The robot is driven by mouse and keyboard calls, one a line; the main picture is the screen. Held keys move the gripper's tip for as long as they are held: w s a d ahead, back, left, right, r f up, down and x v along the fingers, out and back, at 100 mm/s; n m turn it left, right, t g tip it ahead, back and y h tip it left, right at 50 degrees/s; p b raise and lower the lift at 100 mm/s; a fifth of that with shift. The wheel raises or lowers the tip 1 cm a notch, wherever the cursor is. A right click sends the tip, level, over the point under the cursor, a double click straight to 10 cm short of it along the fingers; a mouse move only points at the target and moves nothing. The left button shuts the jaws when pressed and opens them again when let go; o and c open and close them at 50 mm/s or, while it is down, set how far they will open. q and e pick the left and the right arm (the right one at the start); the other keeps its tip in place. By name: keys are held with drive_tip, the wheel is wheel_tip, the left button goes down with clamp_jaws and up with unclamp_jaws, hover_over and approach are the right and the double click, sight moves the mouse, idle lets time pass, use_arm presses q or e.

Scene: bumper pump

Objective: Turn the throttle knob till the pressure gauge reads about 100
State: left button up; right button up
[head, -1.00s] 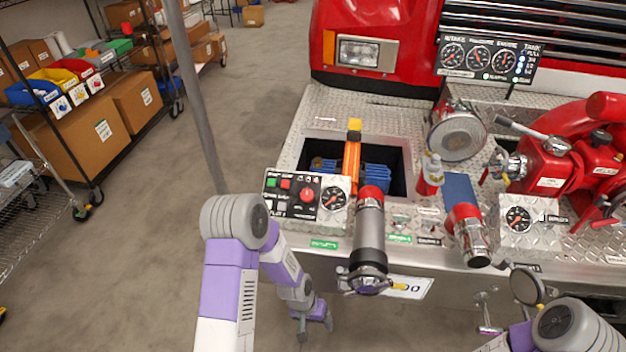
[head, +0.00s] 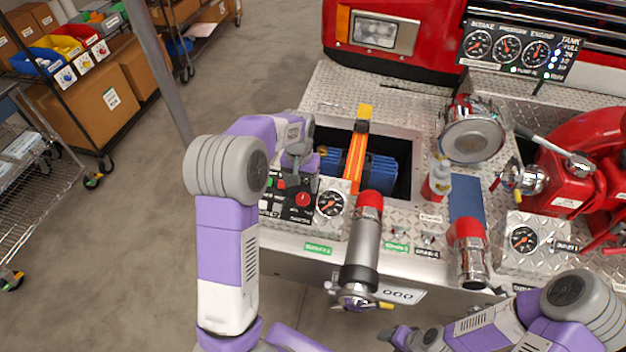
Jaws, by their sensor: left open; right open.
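The red throttle knob (head: 303,199) sits on the black control panel (head: 270,208) at the left of the bumper deck, left of a round white gauge. The pressure gauge (head: 508,48) is the middle dial on the black display panel at the upper right; its reading is too small to tell. My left gripper (head: 291,180) is open, pointing down over the panel's top edge, just above and left of the knob. I see no contact with the knob. My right gripper (head: 388,333) is open and empty, low in front of the bumper; its fingertips are small in view.
A red-capped chrome nozzle (head: 366,240) stands right of the panel. Red valve fittings (head: 570,185) crowd the right side.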

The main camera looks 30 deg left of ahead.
sight(302, 198)
use_arm(q)
drive_tip(key=shift+w+f, duration=0.2)
drive_tip(key=shift+w, duration=0.05)
drive_tip(key=f, duration=0.4)
drive_tip(key=f+b, duration=0.1)
drive_tip(key=f, duration=0.1)
drive_tip(key=shift+s, duration=0.35)
drive_tip(key=shift+f, duration=0.5)
drive_tip(key=c, duration=1.1)
drive_tip(key=shift+o, duration=0.2)
drive_tip(key=shift+n+h, duration=0.6)
drive_tip(key=shift+n, duration=0.4)
drive_tip(key=o, duration=1.1)
drive_tip(key=shift+c, duration=0.2)
